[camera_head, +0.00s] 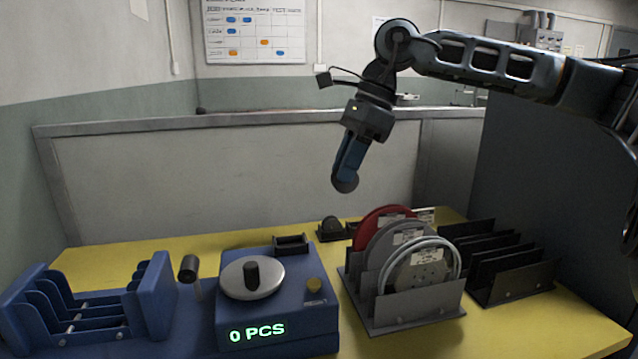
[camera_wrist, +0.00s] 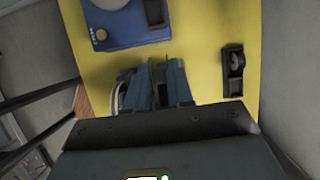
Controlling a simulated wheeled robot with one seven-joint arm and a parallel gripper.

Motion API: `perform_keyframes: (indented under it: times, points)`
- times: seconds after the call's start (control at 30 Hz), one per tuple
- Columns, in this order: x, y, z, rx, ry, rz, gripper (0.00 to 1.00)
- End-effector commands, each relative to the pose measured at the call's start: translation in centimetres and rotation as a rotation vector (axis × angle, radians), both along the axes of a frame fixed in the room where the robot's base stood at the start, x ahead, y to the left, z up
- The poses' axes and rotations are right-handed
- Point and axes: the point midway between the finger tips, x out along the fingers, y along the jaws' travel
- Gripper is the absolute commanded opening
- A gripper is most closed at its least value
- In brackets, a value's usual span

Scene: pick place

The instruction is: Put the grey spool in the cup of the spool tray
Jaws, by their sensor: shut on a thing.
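My gripper (camera_head: 347,172) points down, high above the back of the table, and its blue fingers also show in the wrist view (camera_wrist: 161,80). It is shut on a small rounded dark grey thing (camera_head: 345,183), which I take to be the grey spool; the fingers mostly hide it. A small dark tray, which looks like the spool tray (camera_head: 322,237), lies at the back of the yellow table, below and left of my gripper. A dark round thing stands in it. The tray is clear of the gripper at the right of the wrist view (camera_wrist: 230,91).
A grey rack (camera_head: 418,306) with a red, a grey and a pale reel stands in front of the tray, to the right. A dark empty rack (camera_head: 515,282) is right of it. A blue counter (camera_head: 276,330) and a blue slotted rack (camera_head: 152,305) stand left.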

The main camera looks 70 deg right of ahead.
Motion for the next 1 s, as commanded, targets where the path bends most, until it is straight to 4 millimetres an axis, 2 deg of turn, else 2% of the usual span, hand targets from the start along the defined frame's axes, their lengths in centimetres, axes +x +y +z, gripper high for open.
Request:
perform_keyframes:
  times: [0.13, 0.27, 0.37, 0.53, 0.63, 0.73, 0.83, 1.0]
  points:
    - [-0.8, -1.0, 0.8, 0.001, -0.001, -0.001, 0.0]
    - [-0.1, -2.9, 1.6, 0.003, -0.003, 0.003, 0.0]
    - [1.1, -5.5, 2.2, 0.007, -0.004, 0.007, 0.0]
    - [2.9, -11.5, 1.8, 0.012, -0.003, 0.001, 0.0]
    - [3.6, -15.0, 0.3, 0.015, -0.002, -0.005, 0.0]
    - [3.7, -18.0, -2.4, 0.014, -0.001, -0.012, 0.0]
    - [3.4, -19.8, -5.5, 0.013, 0.0, -0.012, 0.0]
    - [2.8, -21.1, -9.9, 0.007, 0.0, -0.004, 0.0]
